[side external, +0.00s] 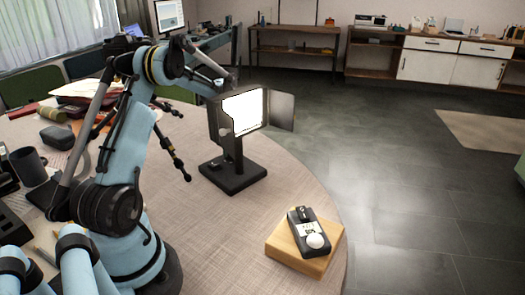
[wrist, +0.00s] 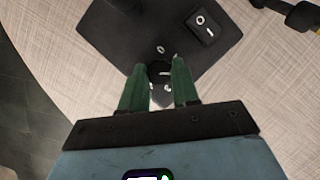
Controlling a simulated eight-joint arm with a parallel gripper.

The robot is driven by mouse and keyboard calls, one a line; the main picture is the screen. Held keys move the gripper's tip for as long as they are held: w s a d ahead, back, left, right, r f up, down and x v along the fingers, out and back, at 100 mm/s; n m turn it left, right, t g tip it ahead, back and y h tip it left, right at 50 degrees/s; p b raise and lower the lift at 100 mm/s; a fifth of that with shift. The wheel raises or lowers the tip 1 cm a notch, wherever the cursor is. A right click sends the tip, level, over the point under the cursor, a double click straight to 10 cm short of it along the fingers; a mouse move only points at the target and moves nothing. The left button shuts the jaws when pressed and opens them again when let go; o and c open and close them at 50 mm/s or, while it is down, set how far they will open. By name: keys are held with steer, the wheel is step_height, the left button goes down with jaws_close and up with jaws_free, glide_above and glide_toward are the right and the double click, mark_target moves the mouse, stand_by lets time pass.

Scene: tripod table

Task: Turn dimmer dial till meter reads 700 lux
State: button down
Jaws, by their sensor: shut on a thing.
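A black panel lamp (side external: 213,116) with a bright white lit face stands on a post and a flat dark base (side external: 232,179) on the table. In the wrist view the base (wrist: 120,35) carries a rocker switch (wrist: 205,26). My gripper (wrist: 159,78) has its green fingers on either side of a small dark dial (wrist: 160,70) with white marks, shut on it. In the side view my wrist reaches the top rear of the lamp; the fingertips are hidden there. The handheld light meter (side external: 308,228) has a white dome and a small display too small to read.
The meter lies on a wooden block (side external: 285,245) near the round table's (side external: 200,245) right edge. A mug (side external: 28,165), papers and books crowd the left of the table. The tabletop between lamp and block is clear. Dark floor lies beyond the edge.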

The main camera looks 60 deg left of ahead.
steer(key=shift+m, duration=0.5)
steer(key=c, duration=0.8)
jaws_free()
steer(key=v, duration=1.2)
steer(key=shift+w+d, duration=0.1)
steer(key=shift+w, duration=0.05)
